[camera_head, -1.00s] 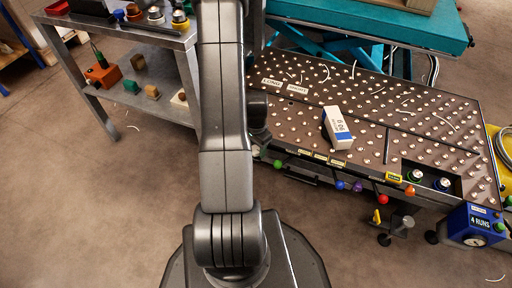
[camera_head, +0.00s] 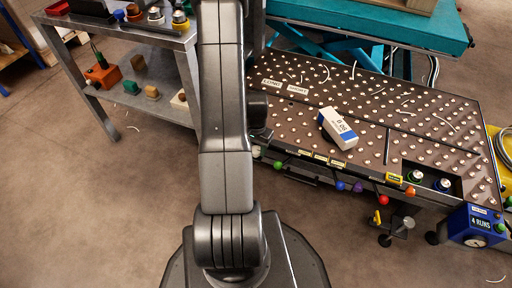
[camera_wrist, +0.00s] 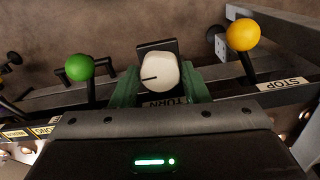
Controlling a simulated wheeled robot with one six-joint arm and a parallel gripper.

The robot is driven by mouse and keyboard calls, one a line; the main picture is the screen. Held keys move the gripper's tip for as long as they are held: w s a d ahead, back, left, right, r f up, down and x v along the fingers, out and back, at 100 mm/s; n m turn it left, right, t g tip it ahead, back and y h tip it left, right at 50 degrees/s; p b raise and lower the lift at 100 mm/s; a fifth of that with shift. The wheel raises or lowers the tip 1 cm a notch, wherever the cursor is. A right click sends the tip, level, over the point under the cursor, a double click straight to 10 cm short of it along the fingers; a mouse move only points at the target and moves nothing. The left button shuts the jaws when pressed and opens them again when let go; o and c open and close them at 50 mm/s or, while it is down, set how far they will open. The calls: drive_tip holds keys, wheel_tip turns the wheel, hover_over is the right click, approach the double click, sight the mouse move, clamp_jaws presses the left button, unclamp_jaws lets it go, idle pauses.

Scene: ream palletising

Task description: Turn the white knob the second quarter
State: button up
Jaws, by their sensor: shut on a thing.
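The white knob (camera_wrist: 160,73) shows in the wrist view with a dark line pointing left. My gripper (camera_wrist: 160,88) has its green fingers closed on either side of the knob. A label reading TURN sits just below the knob, partly hidden. In the head view my arm covers most of the gripper, and the white knob (camera_head: 256,151) is just visible at the table's front left edge. A white and blue ream (camera_head: 341,128) lies slanted on the ball-studded table (camera_head: 440,145).
A green ball handle (camera_wrist: 79,67) is left of the knob and a yellow ball handle (camera_wrist: 242,34) is right, by a STOP label (camera_wrist: 285,84). A blue counter box (camera_head: 474,225) reads 4 RUNS. A grey shelf (camera_head: 130,45) stands at left. Loose strips lie on the table.

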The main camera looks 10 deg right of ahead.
sight(256, 150)
drive_tip(key=n, duration=0.7)
idle(0.6)
drive_tip(key=o, duration=0.7)
wheel_tip(256, 150, up, 14)
drive_tip(key=p, duration=0.4)
